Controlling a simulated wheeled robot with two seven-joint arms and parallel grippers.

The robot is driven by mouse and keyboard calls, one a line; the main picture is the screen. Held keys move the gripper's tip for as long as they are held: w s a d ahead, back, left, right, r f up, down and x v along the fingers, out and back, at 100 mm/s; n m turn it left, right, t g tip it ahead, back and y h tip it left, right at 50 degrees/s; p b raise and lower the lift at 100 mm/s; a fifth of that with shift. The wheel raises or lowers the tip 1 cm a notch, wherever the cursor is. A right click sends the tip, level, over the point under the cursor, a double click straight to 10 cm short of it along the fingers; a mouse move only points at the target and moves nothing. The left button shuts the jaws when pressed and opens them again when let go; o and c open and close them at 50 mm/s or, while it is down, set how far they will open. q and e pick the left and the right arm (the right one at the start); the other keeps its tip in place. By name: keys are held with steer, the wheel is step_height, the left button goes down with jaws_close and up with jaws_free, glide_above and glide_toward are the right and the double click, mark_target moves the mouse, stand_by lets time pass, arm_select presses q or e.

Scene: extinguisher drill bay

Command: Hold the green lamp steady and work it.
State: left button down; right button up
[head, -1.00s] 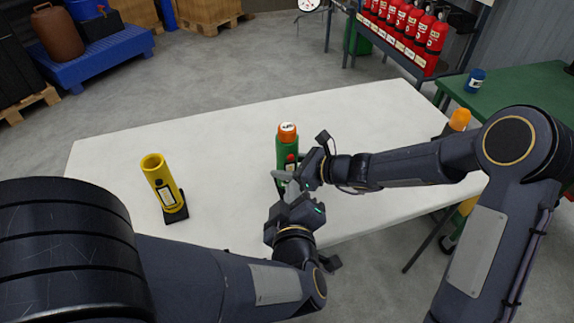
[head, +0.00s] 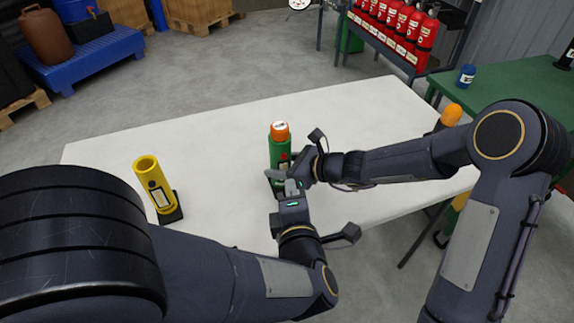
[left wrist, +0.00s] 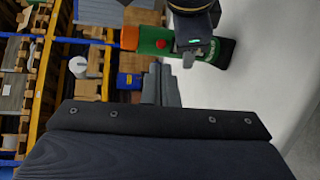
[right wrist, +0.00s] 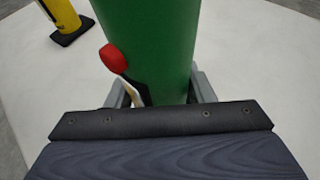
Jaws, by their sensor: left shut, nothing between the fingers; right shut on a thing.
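The green lamp (head: 279,148) with an orange top stands upright on the white table in the head view. My right gripper (head: 290,170) is shut around its body from the right. In the right wrist view the green body (right wrist: 152,45) sits between the fingers, with a red button (right wrist: 113,57) on its side. The left wrist view also shows the red button (left wrist: 161,43). My left gripper (head: 291,187) is shut and empty, close in front of the lamp and below my right gripper. Whether its tips touch the lamp I cannot tell.
A yellow lamp (head: 153,182) on a black base stands on the white table (head: 205,150) to the left. An orange-topped thing (head: 451,115) is partly hidden behind my right arm. The table's back middle is clear. A green table (head: 510,100) stands at the right.

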mark_target(284, 158)
arm_select(q)
steer(key=n, duration=0.6)
steer(key=n+y, duration=0.1)
steer(key=n, duration=0.5)
steer(key=s+d+n, duration=0.1)
steer(key=n, duration=0.4)
steer(key=shift+d+n+y, duration=0.1)
steer(key=shift+n+y, duration=0.2)
steer(key=shift+n, duration=0.1)
steer(key=x, duration=1)
steer(key=shift+f, duration=0.15)
